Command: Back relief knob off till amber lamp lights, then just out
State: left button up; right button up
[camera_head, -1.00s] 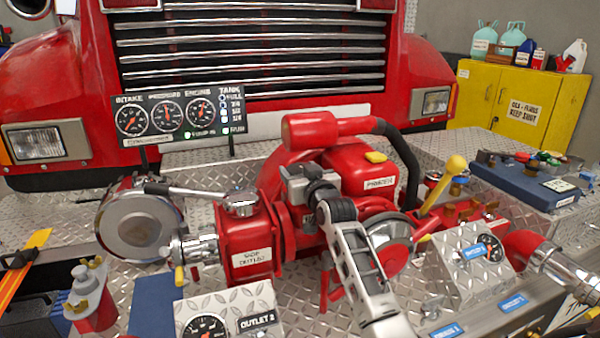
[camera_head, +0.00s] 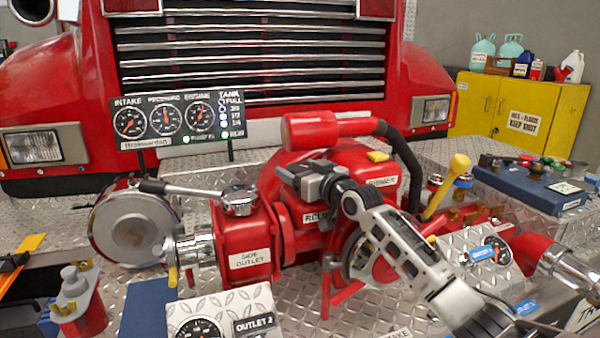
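My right gripper (camera_head: 300,180) is over the front of the red pump (camera_head: 350,170), its arm coming in from the lower right. I cannot tell whether the fingers are apart or closed on anything. The relief knob cannot be made out; the gripper and wrist cover that area. No lit amber lamp can be made out. The gauge panel (camera_head: 180,120) at the back left shows three dials and small green lights along its lower edge. My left gripper is not in view.
A chrome-lidded side outlet (camera_head: 240,235) and a large round cap (camera_head: 130,232) stand left of the pump. A yellow-knobbed lever (camera_head: 458,165) rises at its right. An OUTLET 2 gauge box (camera_head: 220,312) is in front. A blue case (camera_head: 530,188) lies at the right.

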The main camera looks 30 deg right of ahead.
jog(key=shift+o, duration=0.3)
jog(key=shift+s, duration=0.1)
jog(key=shift+s+f, duration=0.1)
jog(key=shift+s, duration=0.15)
pick_arm(q)
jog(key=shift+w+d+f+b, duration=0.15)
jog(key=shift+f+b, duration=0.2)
jog(key=shift+b, duration=0.7)
pick_arm(e)
jog(key=s+d, duration=0.1)
jog(key=s, duration=1.4)
jog(key=shift+s, duration=0.15)
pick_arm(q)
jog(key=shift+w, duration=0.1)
